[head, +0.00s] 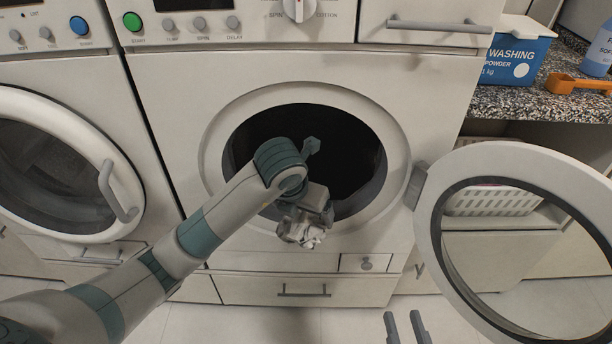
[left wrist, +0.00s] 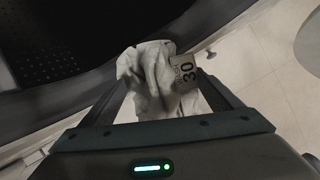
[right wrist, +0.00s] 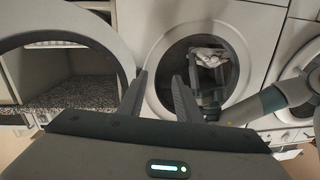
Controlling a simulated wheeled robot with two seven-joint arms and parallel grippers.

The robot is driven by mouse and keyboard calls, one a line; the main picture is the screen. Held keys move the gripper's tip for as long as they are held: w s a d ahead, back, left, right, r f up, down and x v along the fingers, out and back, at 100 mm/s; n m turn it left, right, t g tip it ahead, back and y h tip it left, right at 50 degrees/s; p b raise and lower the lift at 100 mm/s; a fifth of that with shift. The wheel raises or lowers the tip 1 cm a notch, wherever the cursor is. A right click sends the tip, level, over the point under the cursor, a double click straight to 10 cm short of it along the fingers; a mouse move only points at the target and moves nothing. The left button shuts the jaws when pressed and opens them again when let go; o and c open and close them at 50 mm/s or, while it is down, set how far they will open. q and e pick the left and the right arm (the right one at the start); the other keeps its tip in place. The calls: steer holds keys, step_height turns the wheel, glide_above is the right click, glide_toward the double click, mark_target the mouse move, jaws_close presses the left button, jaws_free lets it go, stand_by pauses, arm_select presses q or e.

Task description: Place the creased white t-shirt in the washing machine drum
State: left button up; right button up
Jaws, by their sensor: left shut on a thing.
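The creased white t-shirt (head: 311,243) hangs bunched from my left gripper (head: 305,226) at the lower front rim of the open washing machine drum (head: 350,140). In the left wrist view the t-shirt (left wrist: 146,72) is crumpled between the fingers, with a tag marked 30, and the dark perforated drum (left wrist: 60,45) lies at upper left. The right wrist view also shows the t-shirt (right wrist: 208,56) in front of the drum opening. My right gripper (head: 405,328) is at the bottom edge of the head view; its fingers are apart and empty in the right wrist view (right wrist: 160,82).
The round door (head: 440,240) stands open at the right. A second washer (head: 60,150) with its door shut is at the left. A blue washing powder box (head: 515,55) and an orange scoop (head: 575,83) are on the speckled counter, above a white basket (head: 490,203).

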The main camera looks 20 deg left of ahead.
arm_select(q)
steer(key=shift+w+a+f+b, duration=0.55)
steer(key=shift+w+a, duration=0.3)
steer(key=shift+w, duration=2.1)
steer(key=shift+w+a+f+b, duration=0.45)
steer(key=shift+w+a, duration=0.4)
steer(key=shift+w, duration=2.15)
steer(key=shift+w+a+f+b, duration=0.55)
steer(key=shift+w+a, duration=0.3)
steer(key=shift+w, duration=2.1)
arm_select(e)
steer(key=s+r+t+y, duration=0.2)
steer(key=r+t, duration=0.4)
steer(key=r, duration=0.4)
steer(key=shift+s+a, duration=0.3)
steer(key=shift+s, duration=0.6)
